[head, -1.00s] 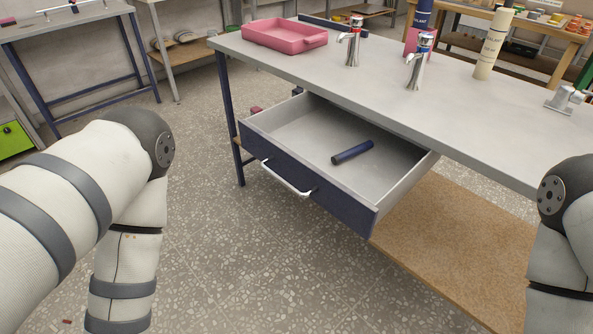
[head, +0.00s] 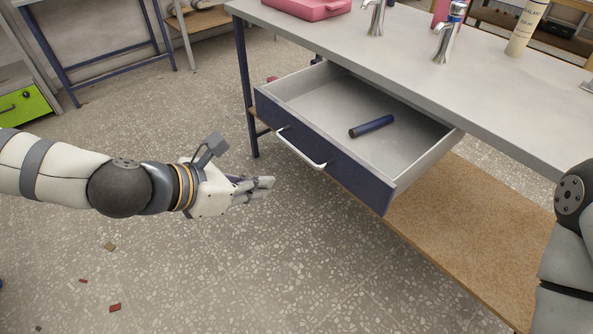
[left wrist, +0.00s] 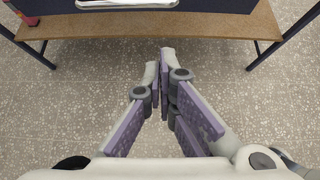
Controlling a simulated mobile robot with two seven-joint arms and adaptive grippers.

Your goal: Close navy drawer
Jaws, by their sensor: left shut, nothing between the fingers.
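The navy drawer (head: 335,160) is pulled well out from under the grey workbench top. Its front has a white bar handle (head: 301,149), and a dark blue cylinder (head: 371,126) lies inside it. My left gripper (head: 268,184) is in front of the drawer, to the left of and slightly below the handle, apart from it. In the left wrist view its fingers (left wrist: 160,58) are together with nothing between them. The drawer front (left wrist: 215,5) and the handle (left wrist: 128,4) show at the top of that view. My right gripper is out of view; only part of my right arm shows.
The workbench (head: 420,65) carries a pink tray (head: 305,8), two taps and a cream bottle (head: 527,25). A brown lower shelf (head: 470,235) lies beneath. The speckled floor before the drawer is largely clear, with small scraps (head: 115,307) at lower left.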

